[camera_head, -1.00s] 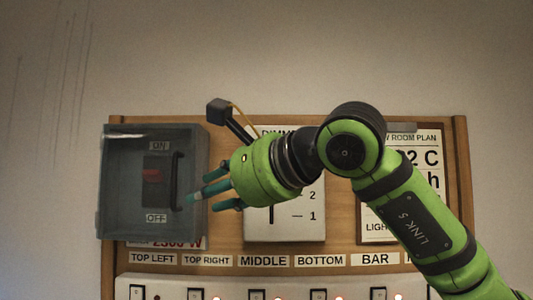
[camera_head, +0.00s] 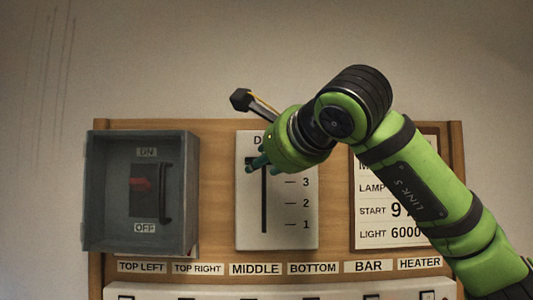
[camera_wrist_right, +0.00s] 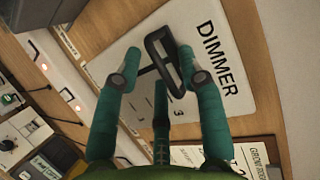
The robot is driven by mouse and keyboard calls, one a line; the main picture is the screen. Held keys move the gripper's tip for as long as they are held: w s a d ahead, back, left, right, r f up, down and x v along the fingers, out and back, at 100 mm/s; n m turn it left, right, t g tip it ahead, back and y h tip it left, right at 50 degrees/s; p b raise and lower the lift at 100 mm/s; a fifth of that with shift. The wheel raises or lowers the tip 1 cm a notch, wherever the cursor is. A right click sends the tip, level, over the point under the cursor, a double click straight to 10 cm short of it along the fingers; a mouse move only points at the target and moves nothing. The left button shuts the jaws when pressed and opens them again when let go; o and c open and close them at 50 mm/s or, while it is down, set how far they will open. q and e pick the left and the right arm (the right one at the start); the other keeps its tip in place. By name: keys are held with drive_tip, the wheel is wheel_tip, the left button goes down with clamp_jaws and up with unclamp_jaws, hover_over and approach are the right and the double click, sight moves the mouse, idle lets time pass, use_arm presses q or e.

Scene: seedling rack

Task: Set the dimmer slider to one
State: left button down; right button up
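The dimmer panel (camera_head: 300,220) is a white plate on the wooden board, with a dark vertical slot (camera_head: 264,205) and marks 3, 2 and 1 running down. The dimmer slider handle (camera_wrist_right: 162,58), a black loop, shows in the right wrist view near the DIMMER lettering, at the upper end of the slot. My right gripper (camera_head: 256,163) is at the top of the slot and hides most of the handle in the head view. In the right wrist view its teal fingers (camera_wrist_right: 160,80) are spread, on either side of the handle, with a gap visible. My left gripper is not in view.
A printed plan card (camera_head: 372,235) hangs to the right, partly behind my arm. A row of labelled switches (camera_head: 270,293) runs below.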

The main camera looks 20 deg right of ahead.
clamp_jaws()
drive_tip(key=shift+f, duration=0.1)
wheel_tip(320, 180, down, 12)
drive_tip(key=b, duration=1.1)
drive_tip(key=shift+f, duration=0.25)
drive_tip(key=shift+a, duration=0.1)
